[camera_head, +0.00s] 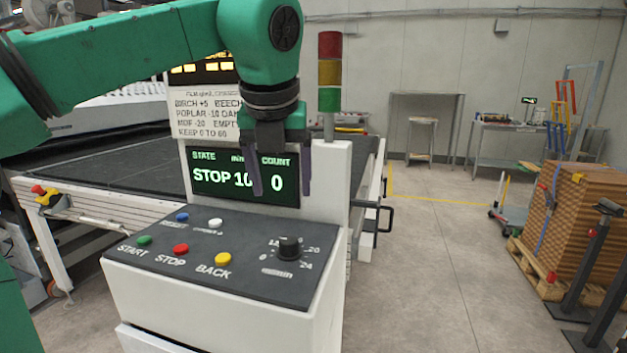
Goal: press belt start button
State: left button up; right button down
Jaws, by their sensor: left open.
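The control console (215,290) has a dark sloped top. The green button (144,240) labelled START is at its left. A red STOP button (180,249) and a yellow BACK button (223,258) sit to its right. The display (220,184) reads STOP and a count of 0, and is partly hidden by my gripper. My left gripper (280,192) points down, open and empty, in front of the display's right part. It is above and to the right of the START button, apart from it. My right gripper is not in view.
A blue button (182,217), a white button (216,223) and a black dial (290,248) share the panel. A signal tower (329,72) stands behind. The belt (100,158) runs behind the console at left. Stacked boards (578,215) stand at right; the floor between is clear.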

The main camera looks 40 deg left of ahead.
aim_at(144, 240)
jog(key=k+l, duration=0.8)
jog(key=l, duration=0.1)
